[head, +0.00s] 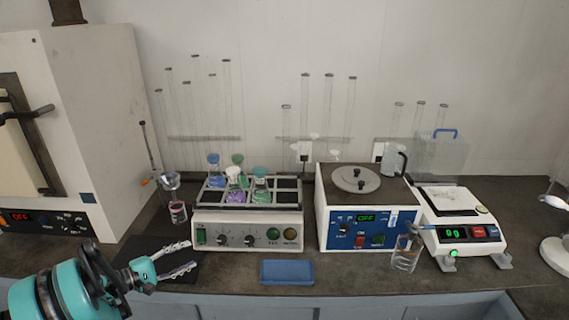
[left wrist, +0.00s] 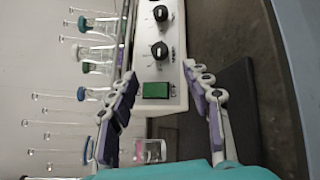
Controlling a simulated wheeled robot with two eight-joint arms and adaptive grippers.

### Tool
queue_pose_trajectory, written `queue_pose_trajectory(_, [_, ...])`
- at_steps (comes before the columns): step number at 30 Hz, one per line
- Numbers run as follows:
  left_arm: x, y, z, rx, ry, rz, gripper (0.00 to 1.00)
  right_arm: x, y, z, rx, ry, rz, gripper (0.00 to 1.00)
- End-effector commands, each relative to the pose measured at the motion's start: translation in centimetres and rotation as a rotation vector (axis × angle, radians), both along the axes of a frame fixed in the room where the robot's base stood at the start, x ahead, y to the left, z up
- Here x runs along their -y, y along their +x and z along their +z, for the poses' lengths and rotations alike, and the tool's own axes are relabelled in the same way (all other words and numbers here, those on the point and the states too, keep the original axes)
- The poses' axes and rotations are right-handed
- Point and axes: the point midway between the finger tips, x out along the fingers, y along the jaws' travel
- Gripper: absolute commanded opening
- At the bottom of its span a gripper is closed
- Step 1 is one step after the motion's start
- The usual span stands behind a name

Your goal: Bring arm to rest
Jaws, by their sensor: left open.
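My left arm (head: 75,288), teal and black, comes in at the lower left of the head view. Its left gripper (head: 191,255) is open and empty, with its two pale jointed fingers apart above the dark mat (head: 210,258). The fingertips are in front of the left end of the flask shaker (head: 235,217) in the head view. In the left wrist view the left gripper (left wrist: 160,78) shows its fingers spread, with the shaker's green switch (left wrist: 155,90) seen between them. The right gripper is in neither view.
The shaker carries several stoppered flasks (head: 261,188). A glass beaker (head: 178,211) stands left of it. A blue box (head: 287,272) lies in front.

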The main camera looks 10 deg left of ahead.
Motion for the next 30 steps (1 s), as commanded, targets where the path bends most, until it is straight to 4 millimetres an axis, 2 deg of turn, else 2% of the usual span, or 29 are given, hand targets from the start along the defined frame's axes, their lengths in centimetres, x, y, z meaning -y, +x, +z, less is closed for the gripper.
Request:
queue_pose_trajectory(2, [0.6, 0.2, 0.2, -0.008, 0.011, -0.006, 0.49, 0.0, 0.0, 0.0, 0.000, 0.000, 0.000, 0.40])
queue_pose_trajectory(5, [2.7, 1.0, 1.0, -0.041, 0.060, -0.027, 0.49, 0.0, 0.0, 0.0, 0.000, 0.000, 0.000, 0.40])
queue_pose_trajectory(8, [6.6, 1.7, 2.1, -0.097, 0.162, -0.067, 0.49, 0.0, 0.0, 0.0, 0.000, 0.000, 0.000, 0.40])
queue_pose_trajectory(9, [8.5, 1.8, 2.5, -0.123, 0.215, -0.087, 0.49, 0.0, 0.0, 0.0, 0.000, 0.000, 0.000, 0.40])
queue_pose_trajectory(14, [15.7, 0.5, 3.8, -0.203, 0.460, -0.178, 0.49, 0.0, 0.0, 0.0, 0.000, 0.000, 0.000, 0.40])
queue_pose_trajectory(18, [21.0, -2.4, 4.4, -0.235, 0.693, -0.264, 0.49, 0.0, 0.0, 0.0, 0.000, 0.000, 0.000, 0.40])
queue_pose_trajectory(21, [23.9, -5.2, 4.6, -0.238, 0.868, -0.329, 0.49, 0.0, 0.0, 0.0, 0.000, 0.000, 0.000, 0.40])
queue_pose_trajectory(25, [26.7, -9.3, 4.7, -0.212, 1.102, -0.417, 0.49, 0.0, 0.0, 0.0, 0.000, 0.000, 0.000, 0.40])
queue_pose_trajectory(30, [28.5, -14.2, 4.5, -0.135, 1.403, -0.523, 0.49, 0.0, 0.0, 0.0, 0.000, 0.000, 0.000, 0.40])
